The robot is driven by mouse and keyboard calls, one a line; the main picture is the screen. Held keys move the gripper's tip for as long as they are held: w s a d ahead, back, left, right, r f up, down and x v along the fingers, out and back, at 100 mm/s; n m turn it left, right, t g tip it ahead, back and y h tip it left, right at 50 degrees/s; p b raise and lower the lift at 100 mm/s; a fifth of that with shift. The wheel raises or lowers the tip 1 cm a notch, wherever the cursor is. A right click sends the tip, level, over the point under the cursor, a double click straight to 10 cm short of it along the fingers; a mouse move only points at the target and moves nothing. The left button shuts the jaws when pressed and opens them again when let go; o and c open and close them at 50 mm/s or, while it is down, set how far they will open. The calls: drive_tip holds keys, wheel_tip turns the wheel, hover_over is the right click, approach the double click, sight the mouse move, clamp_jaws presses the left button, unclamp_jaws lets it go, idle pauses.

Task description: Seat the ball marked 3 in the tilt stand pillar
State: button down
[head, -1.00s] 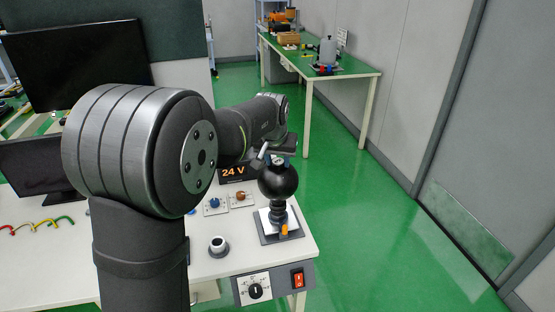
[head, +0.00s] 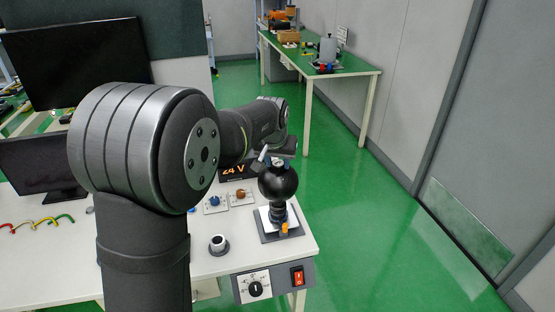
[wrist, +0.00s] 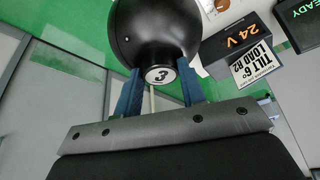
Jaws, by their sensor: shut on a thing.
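The ball marked 3 (head: 278,182) is black and round. In the wrist view the ball (wrist: 150,30) shows a white disc with the number 3 facing my gripper. My gripper (wrist: 160,82) is shut on this knob, with one blue finger on each side. In the head view my gripper (head: 279,155) is at the top of the ball and partly hidden by my arm. The black tilt stand pillar (head: 278,210) is directly below the ball. The ball hides its top, so I cannot tell whether it is fully seated. An orange part (head: 285,228) is at the pillar's front.
A black display box reading 24 V (head: 233,169) stands behind. A blue knob (head: 214,201) and a brown knob (head: 240,195) sit left of the stand. A white-topped round holder (head: 218,243) is nearer. A control box with a red switch (head: 298,276) hangs at the table's front.

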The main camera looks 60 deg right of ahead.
drive_tip(key=shift+f, duration=0.35)
drive_tip(key=c, duration=0.8)
unclamp_jaws()
drive_tip(key=shift+f, duration=0.1)
drive_tip(key=shift+c, duration=0.2)
drive_tip(key=v, duration=1.7)
drive_tip(key=shift+r, duration=0.3)
drive_tip(key=shift+s, duration=0.1)
drive_tip(key=x, duration=1.7)
drive_tip(key=shift+f, duration=0.3)
drive_tip(key=shift+r, duration=0.2)
